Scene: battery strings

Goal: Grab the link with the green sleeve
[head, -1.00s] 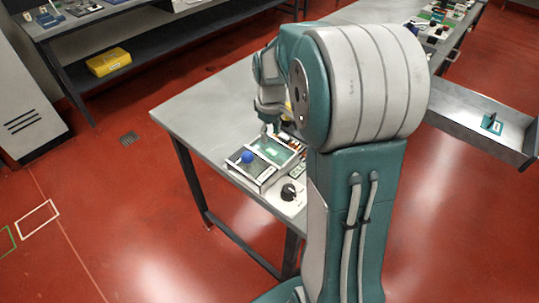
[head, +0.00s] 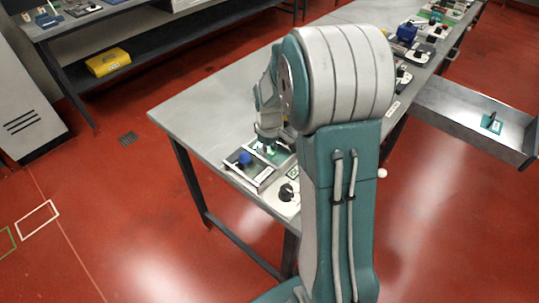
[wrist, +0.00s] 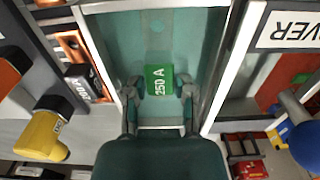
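The green sleeve (wrist: 159,80), marked "250 A", shows in the wrist view inside a teal-floored bay with pale walls. The metal of its link is not clearly visible. My gripper (wrist: 160,92) has one finger on each side of the sleeve, close to it, with narrow gaps seeming to remain. The fingers look open around the sleeve; contact is hard to tell. In the head view my gripper (head: 268,140) is low over the bay on the grey bench, and the sleeve cannot be made out there.
A yellow handle (wrist: 45,130) and orange parts (wrist: 75,48) lie left of the bay in the wrist view. A blue knob (wrist: 305,140) and a cover label (wrist: 290,30) are on the right. A black dial (head: 287,192) stands near the bench edge.

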